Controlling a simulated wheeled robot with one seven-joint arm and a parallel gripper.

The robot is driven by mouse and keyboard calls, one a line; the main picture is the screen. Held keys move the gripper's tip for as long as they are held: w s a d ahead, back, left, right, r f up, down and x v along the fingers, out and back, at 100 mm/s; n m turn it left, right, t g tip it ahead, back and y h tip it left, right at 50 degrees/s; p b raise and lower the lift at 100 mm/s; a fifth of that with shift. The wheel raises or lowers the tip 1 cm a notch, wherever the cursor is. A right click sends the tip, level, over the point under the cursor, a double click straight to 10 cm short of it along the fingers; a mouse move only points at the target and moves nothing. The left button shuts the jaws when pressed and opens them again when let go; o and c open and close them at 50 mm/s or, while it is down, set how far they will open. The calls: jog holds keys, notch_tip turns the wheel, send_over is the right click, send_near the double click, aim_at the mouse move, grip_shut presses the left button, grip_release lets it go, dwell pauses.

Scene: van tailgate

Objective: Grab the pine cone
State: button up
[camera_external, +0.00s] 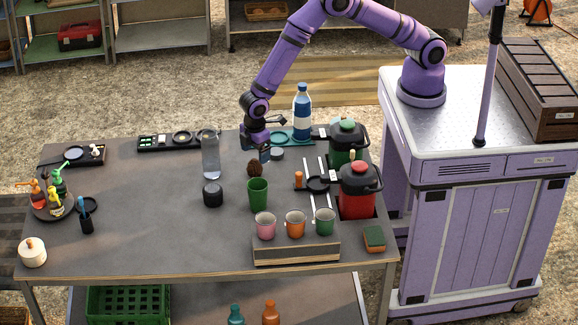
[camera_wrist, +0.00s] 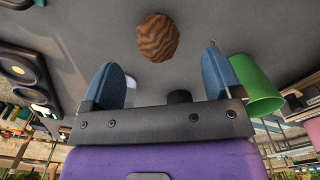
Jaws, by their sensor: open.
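The brown pine cone (camera_external: 254,168) stands on the dark table just behind the green cup (camera_external: 258,194); the cup's rim is close to its lower edge. In the wrist view the pine cone (camera_wrist: 158,37) is a ridged brown lump ahead of the fingertips, roughly centred between them. My gripper (camera_external: 264,154) hangs low over the table, just behind and to the right of the pine cone. In the wrist view my gripper's two blue fingers (camera_wrist: 160,78) are spread apart with nothing between them. The green cup (camera_wrist: 258,84) shows beside the right finger.
A clear upright cylinder (camera_external: 211,155) and a black round object (camera_external: 212,194) stand left of the pine cone. A blue-labelled bottle (camera_external: 302,112) and a red jug (camera_external: 357,190) are to the right. Several small cups stand on a box (camera_external: 297,250) in front. The table's left middle is clear.

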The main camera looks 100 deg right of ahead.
aim_at(254, 160)
jog(key=f, duration=0.6)
jog(key=shift+w+f, duration=0.2)
jog(key=shift+w, duration=0.05)
jog(key=c, duration=1)
